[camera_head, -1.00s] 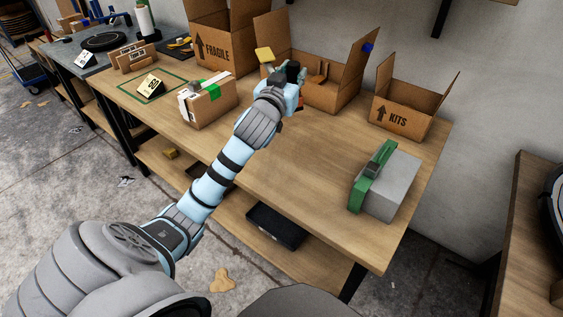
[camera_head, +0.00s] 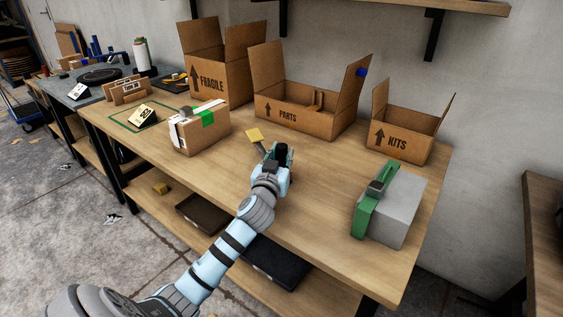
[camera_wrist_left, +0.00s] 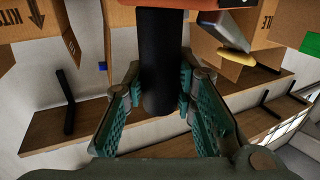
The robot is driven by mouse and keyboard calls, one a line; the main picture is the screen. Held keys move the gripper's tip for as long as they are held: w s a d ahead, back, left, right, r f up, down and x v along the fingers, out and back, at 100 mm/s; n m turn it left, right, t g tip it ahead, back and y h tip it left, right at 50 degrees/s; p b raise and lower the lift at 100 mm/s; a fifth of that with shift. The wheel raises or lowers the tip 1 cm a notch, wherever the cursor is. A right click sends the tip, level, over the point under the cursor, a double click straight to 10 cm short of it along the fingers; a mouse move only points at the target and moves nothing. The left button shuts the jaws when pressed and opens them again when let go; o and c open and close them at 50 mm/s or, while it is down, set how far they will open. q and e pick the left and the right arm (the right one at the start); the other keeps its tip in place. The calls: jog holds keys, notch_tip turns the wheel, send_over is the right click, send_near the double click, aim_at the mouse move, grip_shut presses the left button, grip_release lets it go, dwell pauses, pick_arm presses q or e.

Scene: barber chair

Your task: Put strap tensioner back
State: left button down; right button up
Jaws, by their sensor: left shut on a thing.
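My left gripper (camera_head: 279,158) is shut on the black handle (camera_wrist_left: 158,62) of a tool that appears to be the strap tensioner. Its orange body (camera_wrist_left: 203,4) shows at the top of the left wrist view, partly cut off. A grey metal arm with a yellow end (camera_wrist_left: 236,57) sticks out from it; the yellow end also shows in the head view (camera_head: 254,134). The gripper holds the tool above the middle of the workbench (camera_head: 318,205), in front of the PARTS box (camera_head: 288,114). My right gripper is not in view.
The FRAGILE box (camera_head: 208,82) and KITS box (camera_head: 397,142) stand open along the back. A taped box (camera_head: 203,137) is to the left of the gripper.

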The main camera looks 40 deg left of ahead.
pick_arm(q)
jog(key=c, duration=1.3)
grip_release()
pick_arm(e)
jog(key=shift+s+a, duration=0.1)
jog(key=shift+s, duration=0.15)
pick_arm(q)
jog(key=shift+s, duration=0.1)
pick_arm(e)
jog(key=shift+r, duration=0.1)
pick_arm(q)
jog(key=p+v, duration=0.2)
jog(key=v, duration=0.9)
jog(key=shift+s+d+r, duration=0.1)
jog(key=shift+s, duration=0.1)
jog(key=shift+s+d, duration=0.1)
jog(key=shift+s, duration=0.15)
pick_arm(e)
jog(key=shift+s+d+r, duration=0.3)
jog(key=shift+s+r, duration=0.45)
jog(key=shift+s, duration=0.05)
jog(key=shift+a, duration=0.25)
